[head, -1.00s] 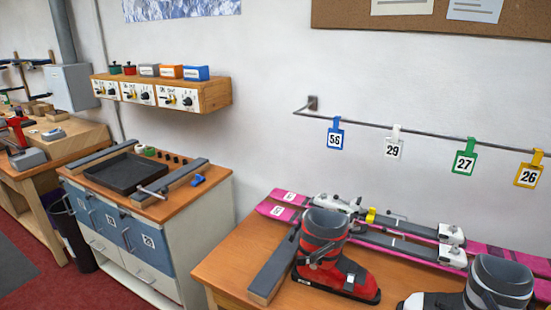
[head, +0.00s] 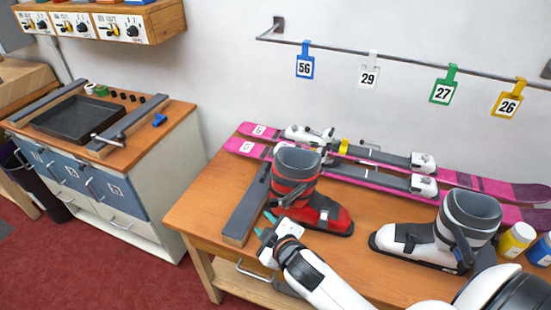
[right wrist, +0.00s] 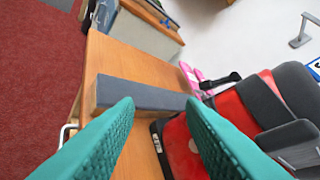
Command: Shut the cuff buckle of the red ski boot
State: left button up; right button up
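The red ski boot (head: 325,213) stands upright on the wooden bench, toe to the right. Its grey-topped cuff (head: 297,162) carries a dark buckle lever (head: 290,196) on the near side, which seems to stand out from the shell. In the right wrist view the red boot (right wrist: 183,150) fills the right side, with a grey lever and strap (right wrist: 288,134) across its cuff. My right gripper (head: 266,222) is at the boot's near left, below the cuff. Its green fingers (right wrist: 160,125) are spread with nothing between them. My left gripper is not in view.
A grey-topped bar (head: 246,205) lies left of the boot. Pink skis (head: 380,178) lie behind it. A white-and-grey boot (head: 425,240) stands to the right, near yellow and blue jars (head: 517,240). The bench's front left corner (head: 200,210) is clear.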

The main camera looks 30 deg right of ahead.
jog(key=w+a+r+n+t+y, duration=0.2)
jog(key=w+r+n+t, duration=0.1)
jog(key=r, duration=0.3)
jog(key=w+a+r+n+t+y, duration=0.2)
jog(key=a+r+n, duration=0.15)
jog(key=r, duration=0.25)
jog(key=s+a+r+n+g+y, duration=0.1)
jog(key=a+r+n+g+y, duration=0.2)
jog(key=a+r+n+y, duration=0.55)
jog(key=s+a+r+n+g+y, duration=0.1)
jog(key=s+r+n+g+y, duration=0.15)
jog(key=n+y, duration=0.7)
jog(key=n+g+h, duration=1.3)
jog(key=n+h, duration=0.9)
jog(key=n, duration=0.2)
send_over(285, 199)
notch_tip(285, 199, down, 6)
notch_tip(285, 199, down, 12)
jog(key=p, duration=0.3)
jog(key=shift+f+p, duration=0.15)
jog(key=shift+p, duration=0.2)
